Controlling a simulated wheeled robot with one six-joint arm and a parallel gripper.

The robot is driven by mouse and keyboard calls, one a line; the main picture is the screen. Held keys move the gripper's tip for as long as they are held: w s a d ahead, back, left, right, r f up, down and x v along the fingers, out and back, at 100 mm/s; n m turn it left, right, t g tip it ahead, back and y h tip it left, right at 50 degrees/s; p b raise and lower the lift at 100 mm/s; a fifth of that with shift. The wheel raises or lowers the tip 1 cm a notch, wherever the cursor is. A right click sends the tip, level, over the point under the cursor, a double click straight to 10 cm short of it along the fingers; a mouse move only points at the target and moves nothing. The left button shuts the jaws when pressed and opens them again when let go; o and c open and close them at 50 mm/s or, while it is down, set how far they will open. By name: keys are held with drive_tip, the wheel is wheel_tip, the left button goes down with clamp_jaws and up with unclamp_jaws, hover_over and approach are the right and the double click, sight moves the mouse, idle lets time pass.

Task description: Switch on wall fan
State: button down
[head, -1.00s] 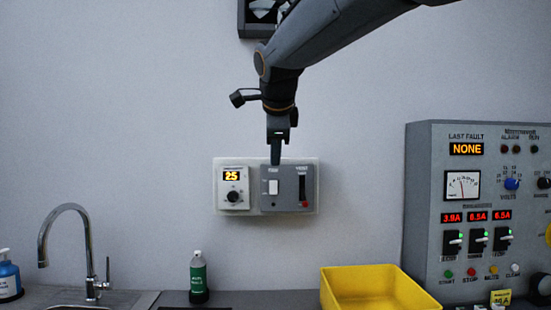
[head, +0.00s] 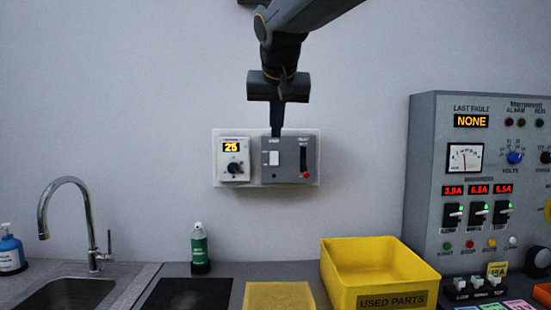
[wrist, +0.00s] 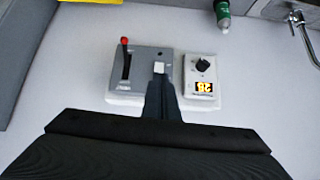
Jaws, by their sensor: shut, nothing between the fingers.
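The wall fan switch is a small white rocker (head: 274,158) on a grey panel (head: 289,176), mounted on a white wall plate. A vent slider with a red end (head: 304,172) sits to its right on the same panel. My gripper (head: 276,133) is shut and empty, pointing down at the panel's top edge, just above the rocker. In the wrist view the fingertips (wrist: 158,78) are close to the white rocker (wrist: 159,67); I cannot tell whether they touch it. The small label above the rocker is partly hidden by the fingers. The fan itself is not clearly in view.
A thermostat (head: 233,159) reading 25 is left of the panel. A control cabinet (head: 425,180) stands at right.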

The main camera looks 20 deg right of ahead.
drive_tip(key=n, duration=0.6)
drive_tip(key=n+b, duration=0.1)
drive_tip(key=n, duration=0.5)
drive_tip(key=f+n, duration=0.1)
drive_tip(key=n, duration=0.5)
drive_tip(key=shift+s+a+n, duration=0.1)
drive_tip(key=shift+s+n, duration=0.1)
drive_tip(key=shift+n, duration=0.1)
drive_tip(key=p, duration=0.2)
approach(274, 164)
wheel_tip(274, 164, down, 4)
drive_tip(key=w, duration=0.2)
drive_tip(key=shift+w+d+r, duration=0.1)
drive_tip(key=shift+w+d, duration=0.1)
drive_tip(key=shift+w, duration=0.25)
drive_tip(key=shift+w+d, duration=0.25)
drive_tip(key=shift+w, duration=0.2)
